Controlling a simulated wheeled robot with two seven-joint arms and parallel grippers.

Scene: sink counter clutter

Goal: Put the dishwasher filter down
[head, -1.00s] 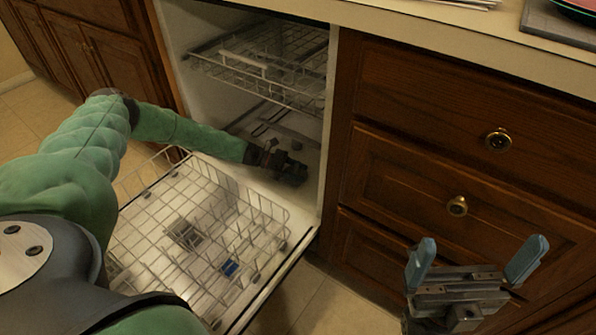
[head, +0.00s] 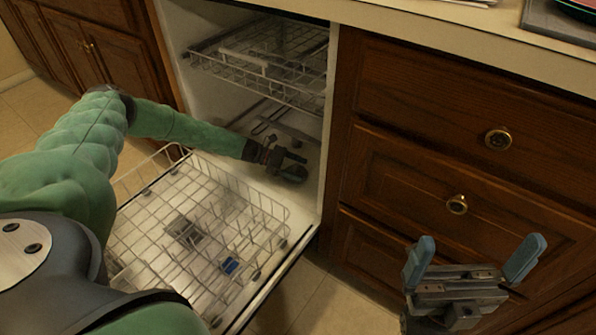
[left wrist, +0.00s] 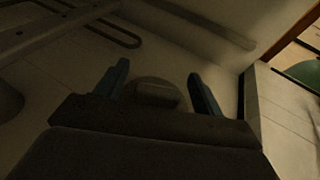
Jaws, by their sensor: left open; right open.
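The dishwasher filter (left wrist: 155,94) is a dim, round, greyish piece low in the dishwasher. In the left wrist view it sits between the two blue fingers of my left gripper (left wrist: 158,72), with a gap seeming to show on each side. My left gripper (head: 290,165) reaches into the dishwasher, near the right wall of its tub, and is open. The wrist view is dark, and the filter's underside is hidden. My right gripper (head: 477,260) is open and empty in front of the wooden drawers.
The lower rack (head: 150,215) is pulled out over the open dishwasher door, below my left arm. The upper rack (head: 255,65) hangs above my left gripper. Wooden drawers (head: 430,150) stand right of the dishwasher, under the counter (head: 420,28).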

